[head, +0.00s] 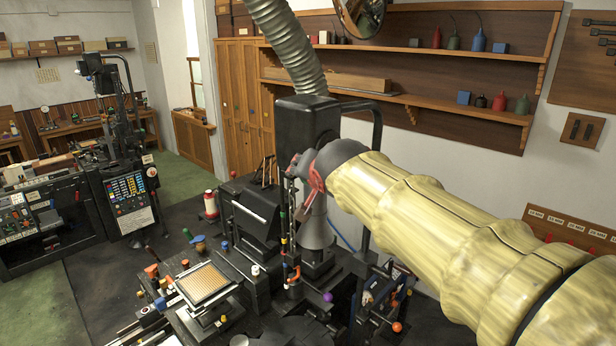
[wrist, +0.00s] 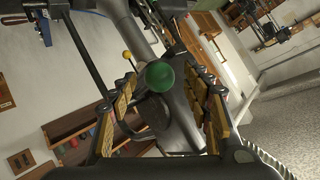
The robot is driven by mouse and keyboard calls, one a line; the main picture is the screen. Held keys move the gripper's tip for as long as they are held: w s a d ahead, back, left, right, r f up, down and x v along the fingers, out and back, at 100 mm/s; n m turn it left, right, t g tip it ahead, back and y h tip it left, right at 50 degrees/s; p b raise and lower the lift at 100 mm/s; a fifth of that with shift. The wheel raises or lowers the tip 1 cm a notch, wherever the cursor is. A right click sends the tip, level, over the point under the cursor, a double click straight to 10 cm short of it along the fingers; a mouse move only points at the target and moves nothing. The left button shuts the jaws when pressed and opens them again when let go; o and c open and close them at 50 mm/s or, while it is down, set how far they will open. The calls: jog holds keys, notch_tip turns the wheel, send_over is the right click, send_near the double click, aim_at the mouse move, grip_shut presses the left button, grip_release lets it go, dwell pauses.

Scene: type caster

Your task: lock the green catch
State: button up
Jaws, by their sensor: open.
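A round green knob (wrist: 160,76), which I take to be the green catch's handle, shows in the wrist view at the middle. It sits in front of dark grey metal, seen between my fingers. My gripper (wrist: 162,82) is open, its yellow-padded fingers spread left and right of the knob with gaps on both sides. I cannot tell whether the knob lies between the fingertips or a little beyond them. In the head view my yellow-sleeved arm reaches in from the right to the black machine (head: 305,125), and I cannot make out the green knob there.
A small yellow knob on a thin stem (wrist: 127,55) stands left of the green one. In the head view, a square tray (head: 204,285), a purple ball (head: 327,297) and an orange ball (head: 397,326) crowd the machine's lower parts. A ribbed hose (head: 290,45) hangs above.

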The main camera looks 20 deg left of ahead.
jog(key=v, duration=0.9)
jog(key=shift+s, duration=0.2)
jog(key=shift+d, duration=0.1)
jog(key=s+d+f+g+h+b, duration=0.1)
jog(key=s+d+f+h+b, duration=0.1)
jog(key=s+d+f+b, duration=0.6)
jog(key=s+d+f+g+h+b, duration=0.2)
jog(key=s+d+f+b, duration=0.6)
jog(key=f, duration=2.3)
jog(key=s+d+f+g+h+b, duration=0.2)
jog(key=s+d+f+b, duration=0.6)
jog(key=d+f+b, duration=0.8)
jog(key=d+f, duration=0.3)
jog(key=d, duration=0.3)
jog(key=shift+s+d+f+h, duration=0.2)
jog(key=shift+d+f+h, duration=0.05)
jog(key=shift+d+h, duration=0.1)
